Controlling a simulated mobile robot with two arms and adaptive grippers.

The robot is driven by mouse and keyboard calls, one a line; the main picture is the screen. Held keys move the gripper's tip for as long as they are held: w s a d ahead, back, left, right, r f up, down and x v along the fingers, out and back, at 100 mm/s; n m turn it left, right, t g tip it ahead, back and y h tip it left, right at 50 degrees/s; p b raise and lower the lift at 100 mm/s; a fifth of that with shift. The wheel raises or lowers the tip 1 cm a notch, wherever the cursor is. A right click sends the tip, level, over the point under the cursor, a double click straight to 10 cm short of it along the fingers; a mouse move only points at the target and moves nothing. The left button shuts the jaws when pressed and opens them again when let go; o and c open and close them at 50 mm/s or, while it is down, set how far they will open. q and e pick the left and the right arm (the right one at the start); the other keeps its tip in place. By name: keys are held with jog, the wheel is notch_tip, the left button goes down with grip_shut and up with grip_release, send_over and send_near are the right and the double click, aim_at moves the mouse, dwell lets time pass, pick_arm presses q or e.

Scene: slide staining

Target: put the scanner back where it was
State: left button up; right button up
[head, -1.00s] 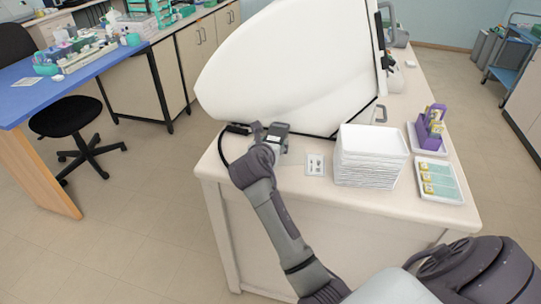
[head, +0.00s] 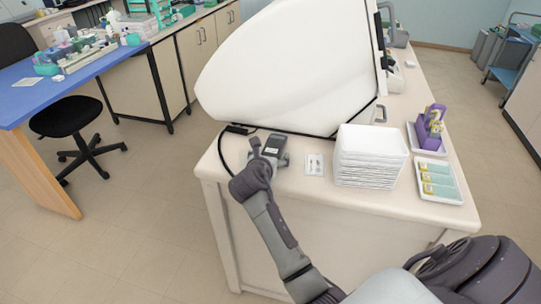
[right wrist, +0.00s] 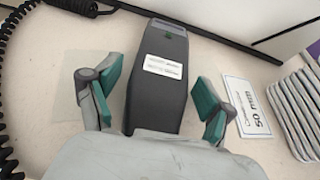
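The scanner (head: 274,147) is a dark grey handheld device. It lies on the white counter at the front of the big white machine. In the wrist view the green-padded fingers (right wrist: 157,98) stand apart on both sides of the scanner, with a gap on each side. The near end of the scanner is hidden by the gripper body. My left gripper is not in view.
A printed card (head: 314,165) lies right of the scanner, then a stack of white trays (head: 368,158). A black coiled cable (right wrist: 20,60) is on the left. The machine's dark lower edge (right wrist: 215,36) is close behind. A tray of slide boxes (head: 440,184) sits farther right.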

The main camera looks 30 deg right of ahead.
jog(key=shift+s+a+r, duration=0.1)
jog(key=shift+r, duration=0.05)
jog(key=v, duration=1.1)
jog(key=shift+s+a+r, duration=0.15)
jog(key=shift+s+a, duration=0.05)
jog(key=shift+a, duration=0.1)
